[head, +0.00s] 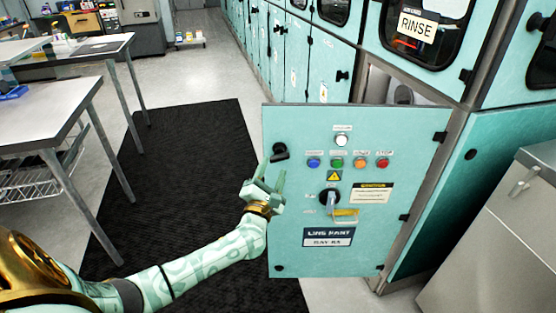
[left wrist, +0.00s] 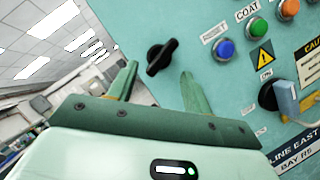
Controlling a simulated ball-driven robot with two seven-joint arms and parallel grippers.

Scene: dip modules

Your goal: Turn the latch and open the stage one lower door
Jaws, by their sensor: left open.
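The lower door (head: 300,225) is a teal panel with buttons and labels, standing swung open with its hinges on the right. Part of the cabinet opening (head: 405,85) shows above and behind it. The black latch (head: 280,151) is at the door's upper left edge; in the left wrist view the latch (left wrist: 161,57) looks tilted, its handle slanting up to the right. My left gripper (head: 273,172) is open just below the latch in the head view. In the left wrist view its fingertips (left wrist: 157,70) lie either side of the latch; I cannot tell whether they touch it. My right gripper is out of view.
A door labelled RINSE (head: 417,26) is above the opening. A steel cabinet (head: 500,235) stands at the right. A row of teal cabinets (head: 295,60) runs back. A dark mat (head: 185,180) covers the floor, and a white table (head: 40,105) stands at the left.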

